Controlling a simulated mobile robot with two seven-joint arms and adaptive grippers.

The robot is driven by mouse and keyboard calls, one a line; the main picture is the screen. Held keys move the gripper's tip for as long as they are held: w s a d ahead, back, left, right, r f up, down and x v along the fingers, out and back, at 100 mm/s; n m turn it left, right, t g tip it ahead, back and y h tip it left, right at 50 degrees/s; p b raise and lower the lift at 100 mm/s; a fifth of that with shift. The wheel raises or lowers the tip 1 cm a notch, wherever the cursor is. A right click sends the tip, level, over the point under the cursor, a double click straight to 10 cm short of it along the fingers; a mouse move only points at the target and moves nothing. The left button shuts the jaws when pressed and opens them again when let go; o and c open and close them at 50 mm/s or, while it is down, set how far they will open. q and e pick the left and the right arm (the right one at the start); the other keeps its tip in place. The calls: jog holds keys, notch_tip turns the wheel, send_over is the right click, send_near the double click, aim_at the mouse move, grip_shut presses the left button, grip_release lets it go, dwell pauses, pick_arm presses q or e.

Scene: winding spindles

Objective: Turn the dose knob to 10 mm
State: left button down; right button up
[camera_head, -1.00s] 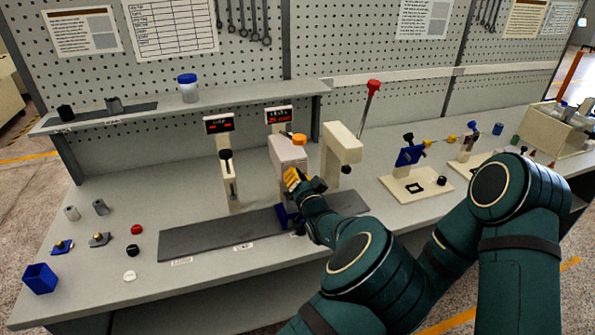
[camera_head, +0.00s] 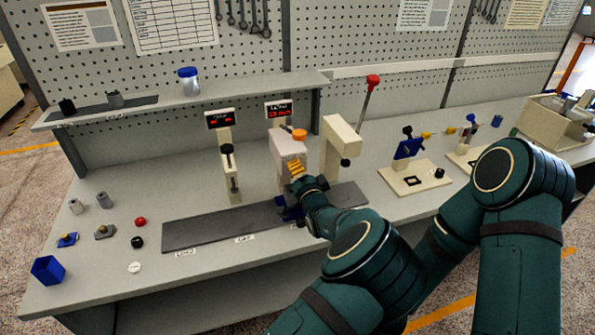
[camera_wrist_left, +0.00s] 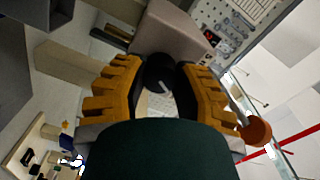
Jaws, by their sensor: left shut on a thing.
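The dispenser (camera_head: 287,146) is a pale box-shaped head on a post at the middle of the bench. A black round knob (camera_wrist_left: 160,72) with a white mark is on the dispenser's face, between the fingers in the wrist view. My left gripper (camera_head: 294,170), with yellow fingers, is shut on this black knob. The red display (camera_head: 278,111) behind the dispenser seems to read about 23 mm, but the digits are small and blurred. My right gripper is out of view.
A second stand with a display (camera_head: 220,119) is to the left, and a beige post (camera_head: 340,145) is close on the right. A dark grey mat (camera_head: 205,233) lies in front. A blue bin (camera_head: 47,270) and small parts lie at left.

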pick_arm(q)
jog(key=c, duration=0.6)
grip_release()
jog(key=shift+c, duration=0.2)
jog(key=v, duration=1.2)
